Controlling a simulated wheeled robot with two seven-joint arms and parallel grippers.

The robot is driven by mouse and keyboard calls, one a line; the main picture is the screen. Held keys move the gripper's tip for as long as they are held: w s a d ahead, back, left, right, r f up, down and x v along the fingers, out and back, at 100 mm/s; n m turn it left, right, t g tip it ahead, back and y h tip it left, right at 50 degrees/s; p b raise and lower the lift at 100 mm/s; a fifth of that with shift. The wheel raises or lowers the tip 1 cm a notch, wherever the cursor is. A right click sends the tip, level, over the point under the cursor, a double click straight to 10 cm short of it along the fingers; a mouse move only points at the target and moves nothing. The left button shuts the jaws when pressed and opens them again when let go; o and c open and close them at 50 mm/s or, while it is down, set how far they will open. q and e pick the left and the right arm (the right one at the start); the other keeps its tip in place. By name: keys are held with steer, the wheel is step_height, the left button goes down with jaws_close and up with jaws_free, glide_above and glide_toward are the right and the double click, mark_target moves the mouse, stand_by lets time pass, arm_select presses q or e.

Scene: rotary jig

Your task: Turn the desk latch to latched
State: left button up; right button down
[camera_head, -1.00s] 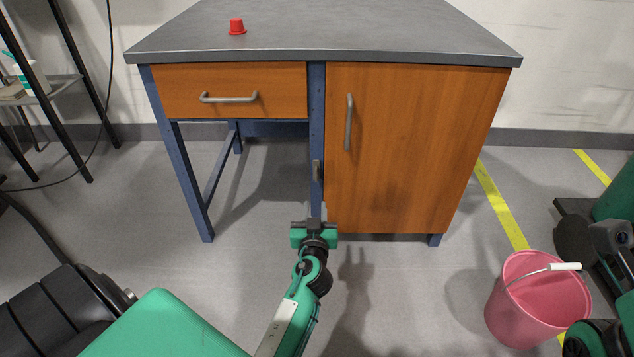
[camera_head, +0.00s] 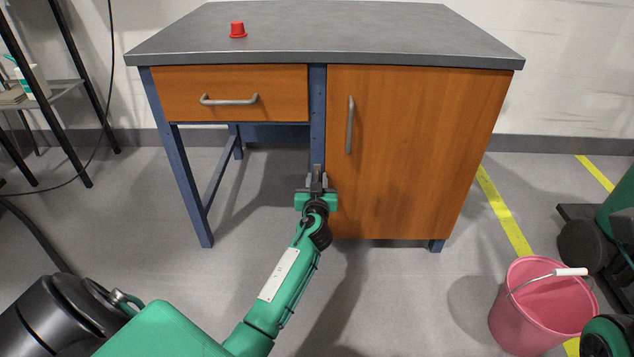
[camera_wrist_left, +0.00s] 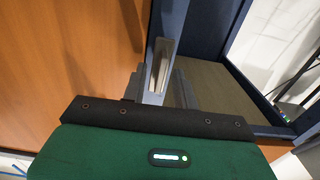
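The desk latch is a small grey metal handle on the blue post between the drawer side and the cupboard door. In the left wrist view the latch (camera_wrist_left: 161,66) lies roughly lengthwise along the post. My left gripper (camera_head: 317,176) is at the latch's height in front of the post and mostly covers it in the head view. Its dark fingers (camera_wrist_left: 160,88) show on both sides of the latch, apart from each other. I cannot tell whether they touch it.
The desk (camera_head: 330,45) has a drawer (camera_head: 235,80) and a cupboard door (camera_head: 410,150) with grey handles. A red button-like piece (camera_head: 237,30) stands on top. A pink bucket (camera_head: 540,320) stands at lower right. A shelf (camera_head: 60,90) is at left. The floor under the drawer is clear.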

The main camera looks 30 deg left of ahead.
arm_select(q)
jaws_close()
